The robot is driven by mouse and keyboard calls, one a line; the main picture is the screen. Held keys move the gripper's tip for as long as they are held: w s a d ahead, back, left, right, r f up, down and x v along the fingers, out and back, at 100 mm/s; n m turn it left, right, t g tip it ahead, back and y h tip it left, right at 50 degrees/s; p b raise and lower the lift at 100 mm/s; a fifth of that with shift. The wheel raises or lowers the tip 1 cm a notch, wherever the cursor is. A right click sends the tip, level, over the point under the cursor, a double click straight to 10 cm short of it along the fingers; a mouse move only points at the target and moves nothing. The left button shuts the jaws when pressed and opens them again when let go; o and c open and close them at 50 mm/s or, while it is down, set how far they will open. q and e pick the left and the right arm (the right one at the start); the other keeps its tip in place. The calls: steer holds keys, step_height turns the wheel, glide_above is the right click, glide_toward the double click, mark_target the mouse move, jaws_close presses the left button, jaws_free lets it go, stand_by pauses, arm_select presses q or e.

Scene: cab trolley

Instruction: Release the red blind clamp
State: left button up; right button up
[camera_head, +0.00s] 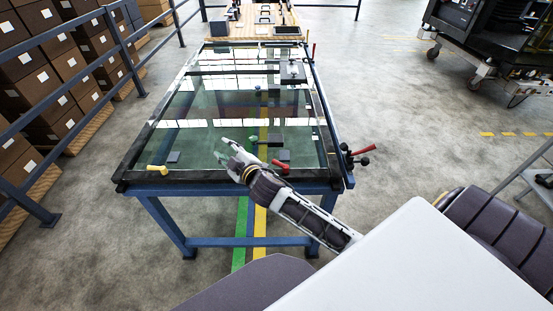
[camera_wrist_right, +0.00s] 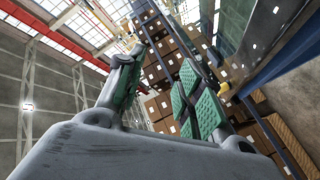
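Several red handles show at the glass table (camera_head: 118,184). One red-handled clamp (camera_head: 360,153) is at its right edge near the front corner, with black knobs. A shorter red handle (camera_head: 281,165) is on the front edge, just right of my right gripper. A small red handle (camera_head: 313,50) stands at the far right edge. I cannot tell which is the blind clamp. My right gripper (camera_head: 225,151) is over the front of the glass, pointing left, open and empty. Its green-padded fingers are apart in the wrist view (camera_wrist_right: 160,90). My left gripper is not in view.
A yellow handle (camera_head: 157,169) is at the table's front left; dark pads lie under or on the glass. Blue railings (camera_head: 128,48) and stacked boxes (camera_head: 75,68) are at left. A dark wheeled machine (camera_head: 490,40) stands back right.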

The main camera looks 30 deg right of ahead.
steer(key=a+r+n+g+y, duration=0.6)
steer(key=a+r+n+y, duration=0.8)
steer(key=n, duration=0.8)
steer(key=n+g+h, duration=1)
steer(key=g+h, duration=0.2)
steer(key=h, duration=0.2)
glide_above(280, 166)
steer(key=w+d, duration=0.2)
steer(key=w, duration=0.2)
step_height(280, 166, down, 9)
steer(key=shift+s+d, duration=0.15)
steer(key=shift+d, duration=0.05)
steer(key=shift+f, duration=0.15)
steer(key=shift+s+a+f, duration=0.25)
steer(key=shift+a+f, duration=0.15)
steer(key=shift+f, duration=1.8)
steer(key=shift+s+a+f, duration=0.2)
steer(key=shift+a+f, duration=0.2)
steer(key=shift+f, duration=1.8)
steer(key=shift+s+a+f, duration=0.25)
steer(key=shift+a+f, duration=0.15)
steer(key=shift+f, duration=1.8)
